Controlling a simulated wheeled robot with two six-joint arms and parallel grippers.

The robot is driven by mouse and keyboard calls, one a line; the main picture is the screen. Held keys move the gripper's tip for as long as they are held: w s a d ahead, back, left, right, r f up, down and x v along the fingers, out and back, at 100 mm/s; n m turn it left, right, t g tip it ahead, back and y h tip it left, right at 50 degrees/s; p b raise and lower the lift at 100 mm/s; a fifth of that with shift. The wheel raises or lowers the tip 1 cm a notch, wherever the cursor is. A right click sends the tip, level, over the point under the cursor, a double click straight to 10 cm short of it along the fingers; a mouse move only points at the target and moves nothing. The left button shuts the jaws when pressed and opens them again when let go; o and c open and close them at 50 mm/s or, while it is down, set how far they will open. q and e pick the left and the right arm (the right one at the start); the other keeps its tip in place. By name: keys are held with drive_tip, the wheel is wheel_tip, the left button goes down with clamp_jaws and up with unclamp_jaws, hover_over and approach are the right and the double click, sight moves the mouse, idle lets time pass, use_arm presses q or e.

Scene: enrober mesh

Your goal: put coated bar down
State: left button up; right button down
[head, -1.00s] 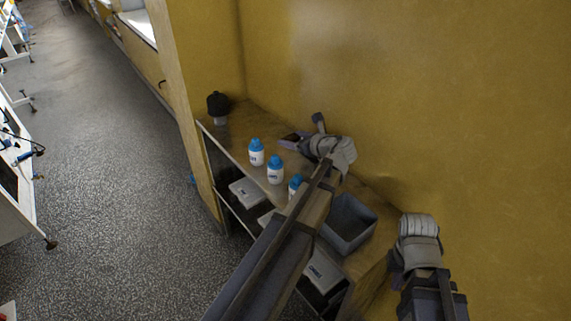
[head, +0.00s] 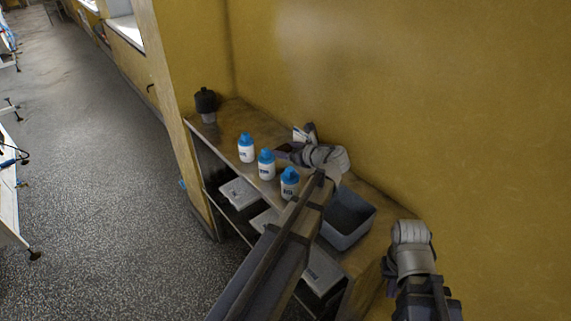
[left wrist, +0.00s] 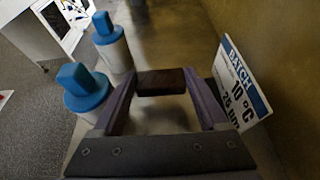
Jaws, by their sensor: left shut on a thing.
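The coated bar (left wrist: 161,82) is a small dark brown block in the left wrist view, lying crosswise between the purple fingertips. My left gripper (left wrist: 161,88) is shut on it. In the head view my left gripper (head: 287,149) is over the wooden shelf top (head: 232,120), behind the row of bottles. I cannot tell whether the bar touches the wood. A white and blue batch card (left wrist: 241,85) stands just right of the gripper; its top shows in the head view (head: 299,134). My right gripper (head: 388,276) is at the lower right, its fingers mostly hidden by its arm.
Several blue-capped white bottles (head: 266,164) stand along the front edge; two are left of the gripper in the left wrist view (left wrist: 87,98). A grey bin (head: 347,218) is to the right, a dark-topped jar (head: 206,105) at the far left. A yellow wall (head: 420,110) closes the back.

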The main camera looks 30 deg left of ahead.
sight(286, 164)
use_arm(q)
wheel_tip(286, 164, down, 4)
drive_tip(key=b, duration=0.3)
drive_tip(key=shift+r+b, duration=0.2)
drive_tip(key=shift+b, duration=0.15)
drive_tip(key=shift+f, duration=0.15)
drive_tip(key=o, duration=0.7)
